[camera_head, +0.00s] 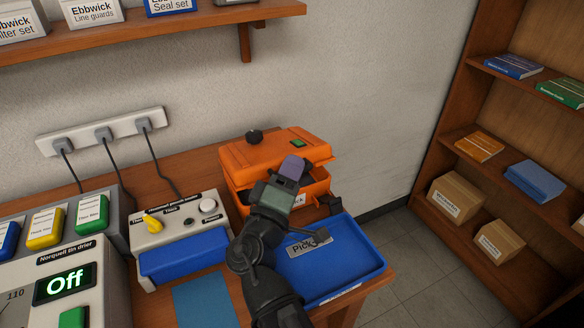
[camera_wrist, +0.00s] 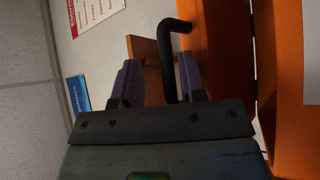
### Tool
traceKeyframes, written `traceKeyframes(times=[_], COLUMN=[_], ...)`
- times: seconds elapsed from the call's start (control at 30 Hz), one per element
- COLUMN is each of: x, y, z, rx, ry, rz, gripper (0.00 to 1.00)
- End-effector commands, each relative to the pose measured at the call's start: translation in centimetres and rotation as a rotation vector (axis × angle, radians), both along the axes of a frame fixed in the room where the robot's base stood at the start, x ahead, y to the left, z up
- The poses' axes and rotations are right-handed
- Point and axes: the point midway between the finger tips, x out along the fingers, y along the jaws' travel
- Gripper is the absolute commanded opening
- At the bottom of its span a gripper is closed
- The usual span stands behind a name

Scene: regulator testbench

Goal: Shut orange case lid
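The orange case (camera_head: 240,180) stands on the workbench against the wall. Its lid (camera_head: 262,154) is over the body, and a gap seems to show between them at the right; how far the lid is open is hard to tell. My gripper (camera_head: 293,166) is at the case's front right, its purple pads covering part of the case. In the wrist view my gripper (camera_wrist: 158,82) has its fingers apart. A black bent handle (camera_wrist: 174,45) shows between them, nearer the right finger; contact cannot be told. Orange case panels (camera_wrist: 225,45) fill the right side there.
A blue tray (camera_head: 350,268) lies in front of the case, partly behind my arm. A grey box with a yellow switch (camera_head: 152,222) and a blue bin (camera_head: 185,258) stand left. A shelf (camera_head: 200,32) hangs above; a bookcase (camera_head: 460,110) stands right.

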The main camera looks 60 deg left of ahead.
Motion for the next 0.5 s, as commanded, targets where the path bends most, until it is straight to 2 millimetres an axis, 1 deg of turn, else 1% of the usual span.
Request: traceKeyframes(times=[0.03,0.1,0.3,0.4,0.5], x=[-0.9,-2.2,-5.8,-7.0,-7.4], y=[-0.7,-1.8,-4.8,-5.7,-6.0], z=[-0.6,-1.2,-2.6,-2.9,-2.9], rx=[-0.001,0.0,0.001,0.001,0.001], ry=[-0.001,-0.003,-0.001,-0.002,-0.002], rz=[0.007,0.009,0.009,0.008,0.005], gripper=[0.38,0.38,0.38,0.38,0.38])
